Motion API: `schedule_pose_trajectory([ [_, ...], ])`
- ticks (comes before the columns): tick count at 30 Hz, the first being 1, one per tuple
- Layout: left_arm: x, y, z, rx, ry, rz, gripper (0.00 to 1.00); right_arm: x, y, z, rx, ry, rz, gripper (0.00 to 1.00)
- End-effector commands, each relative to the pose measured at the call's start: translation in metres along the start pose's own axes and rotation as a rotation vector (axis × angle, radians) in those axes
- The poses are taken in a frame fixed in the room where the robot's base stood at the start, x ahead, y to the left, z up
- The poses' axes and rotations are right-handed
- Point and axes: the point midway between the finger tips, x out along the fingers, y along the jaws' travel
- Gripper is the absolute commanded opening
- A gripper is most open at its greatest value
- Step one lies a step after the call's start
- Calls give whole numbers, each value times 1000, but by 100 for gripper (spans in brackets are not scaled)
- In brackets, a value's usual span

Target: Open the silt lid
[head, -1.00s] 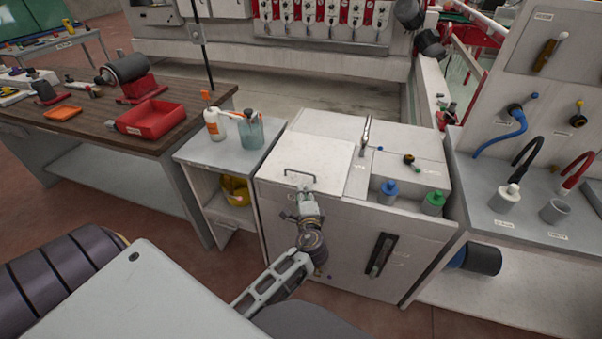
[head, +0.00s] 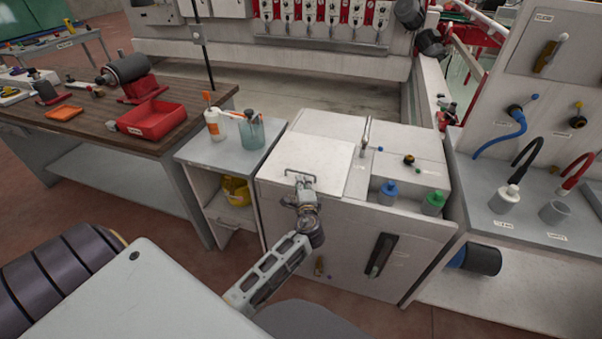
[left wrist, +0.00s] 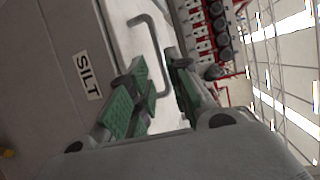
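The silt lid (head: 312,155) is a white flat panel on top of the white cabinet, lying closed. Its grey bar handle (head: 301,173) stands near its front edge. My left gripper (head: 304,184) is at the front of the lid, right at the handle. In the left wrist view, the green-padded fingers of the left gripper (left wrist: 157,82) are apart, with the handle (left wrist: 150,50) between and just beyond them; I cannot tell whether they touch it. A "SILT" label (left wrist: 88,77) shows on the cabinet's front face. My right gripper is not in view.
A side table (head: 205,152) on the left holds a white bottle (head: 215,124) and a jar (head: 251,132). A wooden bench with a red bin (head: 151,119) is farther left.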

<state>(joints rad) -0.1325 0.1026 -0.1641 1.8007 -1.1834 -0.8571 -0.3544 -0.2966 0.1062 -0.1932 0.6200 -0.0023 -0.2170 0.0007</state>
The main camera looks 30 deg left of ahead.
Motion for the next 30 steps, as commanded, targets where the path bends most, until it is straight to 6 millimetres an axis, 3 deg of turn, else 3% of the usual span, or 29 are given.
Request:
schedule_pose_trajectory([
  [5,20,0,0,0,0,0,19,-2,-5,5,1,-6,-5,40],
  [18,64,0,0,0,0,1,19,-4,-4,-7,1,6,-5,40],
  [30,80,0,0,-1,1,1,19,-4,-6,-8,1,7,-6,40],
])
